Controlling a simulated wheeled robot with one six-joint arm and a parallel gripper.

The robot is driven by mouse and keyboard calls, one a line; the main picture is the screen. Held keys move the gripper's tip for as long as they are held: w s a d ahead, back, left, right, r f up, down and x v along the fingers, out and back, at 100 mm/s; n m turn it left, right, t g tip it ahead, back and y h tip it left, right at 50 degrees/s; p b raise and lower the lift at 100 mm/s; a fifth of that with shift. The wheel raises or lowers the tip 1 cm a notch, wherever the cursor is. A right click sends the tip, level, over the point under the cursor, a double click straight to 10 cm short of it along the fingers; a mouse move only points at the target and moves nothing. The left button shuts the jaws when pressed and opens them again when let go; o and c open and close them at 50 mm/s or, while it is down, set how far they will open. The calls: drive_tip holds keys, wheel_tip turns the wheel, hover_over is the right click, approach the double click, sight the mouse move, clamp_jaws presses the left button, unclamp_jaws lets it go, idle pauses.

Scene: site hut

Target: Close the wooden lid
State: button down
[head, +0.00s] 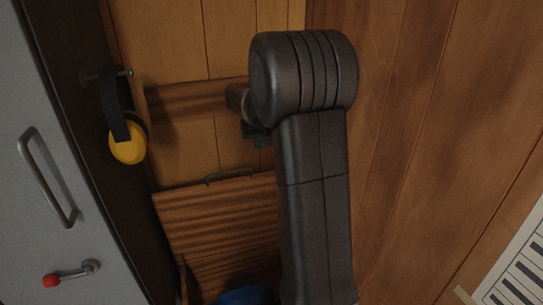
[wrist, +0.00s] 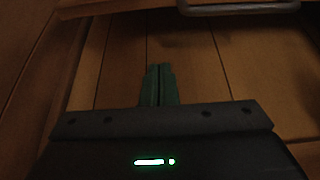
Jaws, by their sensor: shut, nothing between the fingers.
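The wooden lid (head: 215,220) is a striped brown panel that stands raised at the bottom middle of the head view. A dark bar handle (head: 230,176) runs along its upper edge. In the wrist view, a wooden edge (wrist: 190,7) with a grey handle (wrist: 240,8) crosses the top. My gripper (head: 258,138) shows partly, above the lid's upper edge and apart from it in the picture; my arm hides part of it and the lid's right side. In the wrist view, its green fingertips (wrist: 159,72) are together with nothing between them, in front of wooden planks.
A blue object (head: 243,295) shows below the lid, partly hidden. On the left, yellow ear defenders (head: 127,150) hang from a peg beside a grey cabinet (head: 50,120) with a bar handle and red knob (head: 51,281). A plank wall stands behind; a keyboard-like striped panel (head: 515,275) is lower right.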

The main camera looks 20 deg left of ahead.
drive_tip(key=shift+f, duration=4.65)
drive_tip(key=shift+f, duration=0.1)
